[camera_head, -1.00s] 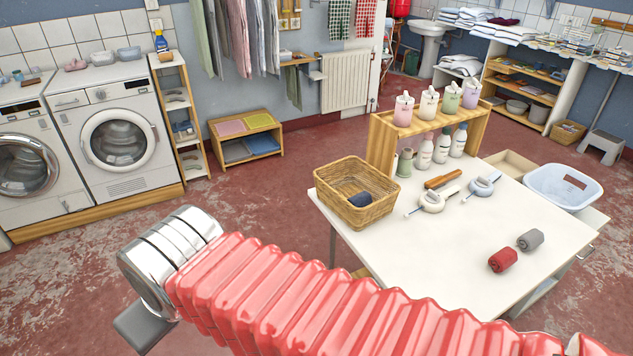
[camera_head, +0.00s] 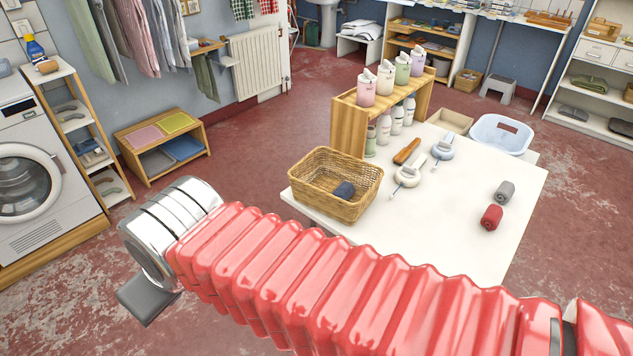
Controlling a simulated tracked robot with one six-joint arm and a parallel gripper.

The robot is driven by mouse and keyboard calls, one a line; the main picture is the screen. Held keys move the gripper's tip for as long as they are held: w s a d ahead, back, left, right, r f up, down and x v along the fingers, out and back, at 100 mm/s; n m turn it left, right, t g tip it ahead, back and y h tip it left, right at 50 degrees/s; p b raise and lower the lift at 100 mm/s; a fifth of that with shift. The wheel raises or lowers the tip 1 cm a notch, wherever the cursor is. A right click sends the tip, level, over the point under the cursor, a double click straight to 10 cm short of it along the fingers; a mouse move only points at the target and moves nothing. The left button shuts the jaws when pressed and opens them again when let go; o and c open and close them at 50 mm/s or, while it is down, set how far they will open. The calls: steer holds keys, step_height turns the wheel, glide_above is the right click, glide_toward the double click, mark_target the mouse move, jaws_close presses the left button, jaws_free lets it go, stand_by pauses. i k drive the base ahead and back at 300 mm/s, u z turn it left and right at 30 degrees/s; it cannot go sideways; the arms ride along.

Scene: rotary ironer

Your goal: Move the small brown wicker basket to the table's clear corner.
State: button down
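The small brown wicker basket (camera_head: 352,205) sits at the left corner of the white table (camera_head: 462,225). At the arm's left end are a metal cuff and a dark grey flat part, apart from the basket. I cannot make out gripper fingers there.
A wooden rack (camera_head: 347,118) with pump bottles stands at the table's back. Two pale irons or similar tools (camera_head: 408,176) and a brown brush (camera_head: 407,151) lie right of the basket. A red roll (camera_head: 491,217) and a grey roll (camera_head: 505,191) lie near the right edge. The table's front part looks bare.

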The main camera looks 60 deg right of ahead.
mark_target(324, 203)
steer(key=z, duration=0.55)
steer(key=i, duration=1.05)
steer(key=z, duration=0.55)
